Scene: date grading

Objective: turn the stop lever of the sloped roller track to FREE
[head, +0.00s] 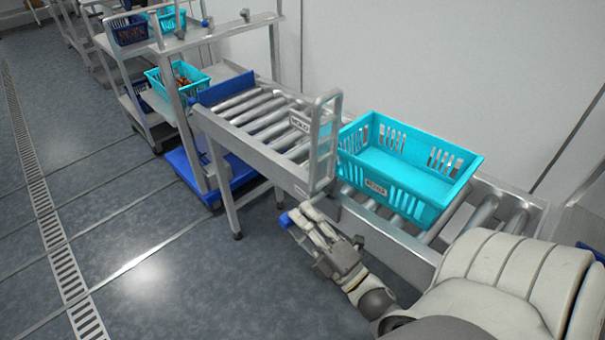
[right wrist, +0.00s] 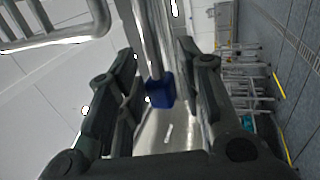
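The sloped roller track (head: 262,150) runs across the middle of the head view. A metal stop gate (head: 325,150) stands upright across it, with a small label plate beside it whose wording I cannot read surely. The stop lever's blue knob (head: 286,219) sticks out at the track's front side, beside my right gripper (head: 306,217). In the right wrist view, the knob (right wrist: 159,91) and its metal bar lie between the fingers of my right gripper (right wrist: 158,85). The fingers are apart, with visible gaps to the bar. My left gripper is not in view.
An empty turquoise crate (head: 400,188) sits on the rollers just right of the gate. A metal shelf cart (head: 170,95) with crates stands at the left. The floor (head: 130,250) in front of the track is clear. A white wall (head: 450,60) closes the back.

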